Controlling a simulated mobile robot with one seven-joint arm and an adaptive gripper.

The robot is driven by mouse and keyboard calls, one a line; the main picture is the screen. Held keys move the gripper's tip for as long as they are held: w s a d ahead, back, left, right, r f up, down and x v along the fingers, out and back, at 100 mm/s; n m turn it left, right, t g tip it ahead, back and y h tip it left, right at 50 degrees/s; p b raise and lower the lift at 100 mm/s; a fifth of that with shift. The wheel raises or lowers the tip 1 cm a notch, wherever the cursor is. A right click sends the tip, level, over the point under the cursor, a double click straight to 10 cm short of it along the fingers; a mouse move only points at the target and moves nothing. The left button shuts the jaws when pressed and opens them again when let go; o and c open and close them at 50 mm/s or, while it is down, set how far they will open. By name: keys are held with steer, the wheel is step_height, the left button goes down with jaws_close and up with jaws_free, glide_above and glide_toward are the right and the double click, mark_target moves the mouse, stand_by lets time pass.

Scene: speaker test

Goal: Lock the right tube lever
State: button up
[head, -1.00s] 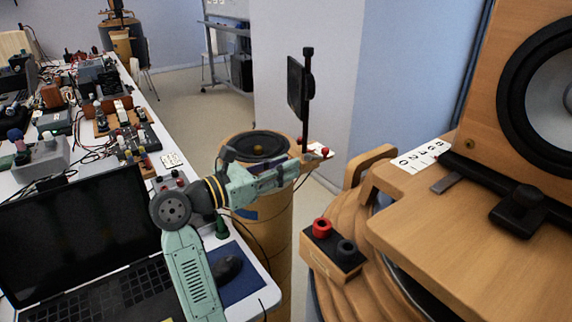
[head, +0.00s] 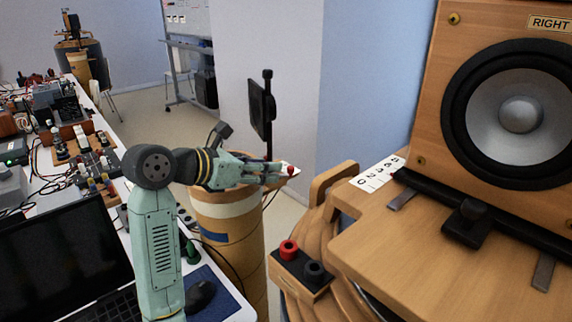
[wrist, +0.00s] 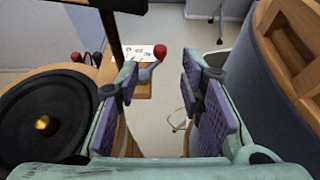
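A small lever with a red ball knob (wrist: 160,53) and a short grey arm sits at a wooden ledge beside a white marked card (wrist: 138,52) in the wrist view. The red knob also shows in the head view (head: 291,171), right at my gripper's tips. My gripper (wrist: 159,72) is open and empty. In the wrist picture the knob appears between and just past the two fingertips. I cannot tell the exact depth gap. The ledge joins a wooden tube (head: 232,235) topped by a black speaker cone (wrist: 42,118). The lever's base is partly hidden by the left finger.
A black upright post (head: 268,110) with a dark panel stands close by the lever. At right, a wooden cabinet labelled RIGHT (head: 432,80) holds a speaker, with a black clamp knob (head: 466,222) below. A cluttered bench (head: 120,165) with a laptop (head: 62,255) is at left.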

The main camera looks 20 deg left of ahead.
mark_target(289, 168)
steer(key=p+x, duration=0.2)
steer(key=x, duration=0.5)
steer(key=shift+w+d, duration=0.15)
steer(key=shift+w, duration=0.05)
steer(key=shift+c, duration=0.2)
jaws_close()
